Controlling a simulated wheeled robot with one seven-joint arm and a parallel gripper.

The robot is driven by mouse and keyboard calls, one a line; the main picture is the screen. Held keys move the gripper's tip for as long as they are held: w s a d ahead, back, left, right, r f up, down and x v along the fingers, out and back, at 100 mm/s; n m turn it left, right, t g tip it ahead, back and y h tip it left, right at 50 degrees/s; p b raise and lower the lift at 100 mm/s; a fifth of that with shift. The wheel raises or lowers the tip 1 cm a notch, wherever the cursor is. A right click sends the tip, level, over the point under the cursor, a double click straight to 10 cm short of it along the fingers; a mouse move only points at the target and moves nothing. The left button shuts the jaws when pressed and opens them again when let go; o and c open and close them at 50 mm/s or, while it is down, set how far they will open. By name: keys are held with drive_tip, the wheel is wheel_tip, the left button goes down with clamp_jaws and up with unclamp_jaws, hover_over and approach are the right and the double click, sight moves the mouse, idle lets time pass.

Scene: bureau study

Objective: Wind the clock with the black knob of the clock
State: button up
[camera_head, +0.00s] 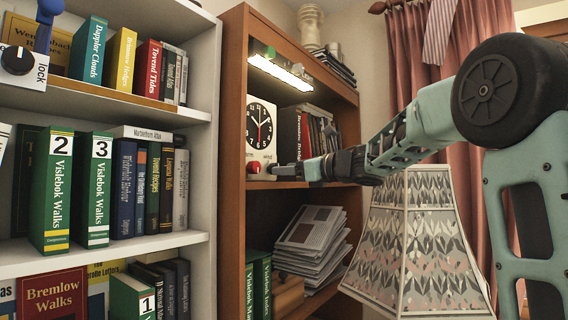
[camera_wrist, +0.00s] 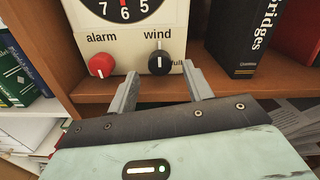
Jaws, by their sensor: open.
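The black knob (camera_wrist: 159,63), under the word "wind", has a white pointer line that stands about upright. A red knob (camera_wrist: 101,65) under "alarm" is to its left; it also shows in the head view (camera_head: 253,167). My gripper (camera_wrist: 162,80) is open and empty, its fingers in front of and slightly below the black knob, one to each side. Contact with the knob is not visible. In the head view my gripper (camera_head: 288,172) reaches the shelf edge.
Books (camera_wrist: 244,38) stand right of the clock. The wooden shelf edge (camera_wrist: 95,92) runs below it. A patterned lampshade (camera_head: 415,240) stands below my arm. A white bookcase (camera_head: 120,105) with books is at left. Papers (camera_head: 312,240) lie stacked on the lower shelf.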

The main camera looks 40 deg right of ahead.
drive_tip(key=shift+x, duration=0.9)
drive_tip(key=shift+c, duration=0.2)
drive_tip(key=c, duration=0.9)
